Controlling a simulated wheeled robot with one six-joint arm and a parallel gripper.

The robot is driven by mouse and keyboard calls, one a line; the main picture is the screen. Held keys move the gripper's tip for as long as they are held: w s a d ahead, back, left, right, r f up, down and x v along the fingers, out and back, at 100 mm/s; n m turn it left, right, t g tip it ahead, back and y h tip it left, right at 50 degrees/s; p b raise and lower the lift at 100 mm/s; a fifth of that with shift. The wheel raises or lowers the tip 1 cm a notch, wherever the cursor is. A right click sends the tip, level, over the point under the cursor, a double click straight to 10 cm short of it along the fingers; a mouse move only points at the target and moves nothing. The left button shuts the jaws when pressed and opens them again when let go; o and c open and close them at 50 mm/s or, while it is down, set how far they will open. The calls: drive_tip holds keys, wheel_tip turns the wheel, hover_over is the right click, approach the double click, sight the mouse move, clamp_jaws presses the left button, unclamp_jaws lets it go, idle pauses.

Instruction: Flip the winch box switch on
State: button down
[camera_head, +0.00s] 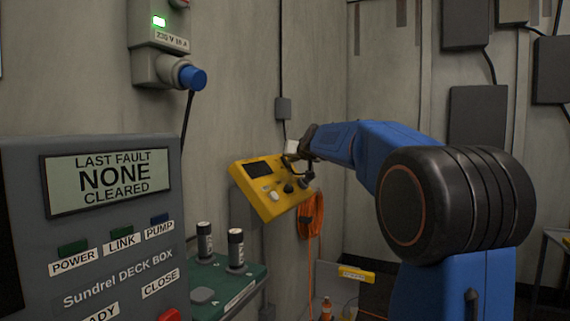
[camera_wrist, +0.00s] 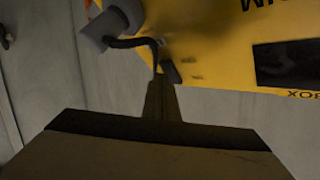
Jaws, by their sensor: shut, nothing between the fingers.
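The yellow winch box (camera_head: 262,203) is fixed to the grey wall and looks tilted. Its face carries a dark display (camera_head: 258,170) and several knobs or buttons. In the wrist view the box (camera_wrist: 220,45) appears upside down, with part of its lettering and the dark display (camera_wrist: 288,62) visible. My gripper (camera_head: 291,158) is shut and empty at the box's upper right edge. In the wrist view its closed fingertips (camera_wrist: 160,80) are right by a small dark lever-like piece (camera_wrist: 172,72), perhaps the switch. I cannot tell whether they touch, nor which way it is set.
A grey plug (camera_wrist: 108,25) with a dark cable sits beside my fingers. A grey deck box panel (camera_head: 110,230) stands at the left front, next to a green tray (camera_head: 255,276) with two dark cylinders. An orange coiled cable (camera_head: 311,215) hangs below the winch box.

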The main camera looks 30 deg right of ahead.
drive_tip(key=shift+s+r, duration=0.1)
drive_tip(key=shift+s+d+r, duration=1.35)
drive_tip(key=shift+s+r, duration=0.05)
drive_tip(key=shift+s, duration=0.2)
drive_tip(key=shift+s, duration=0.1)
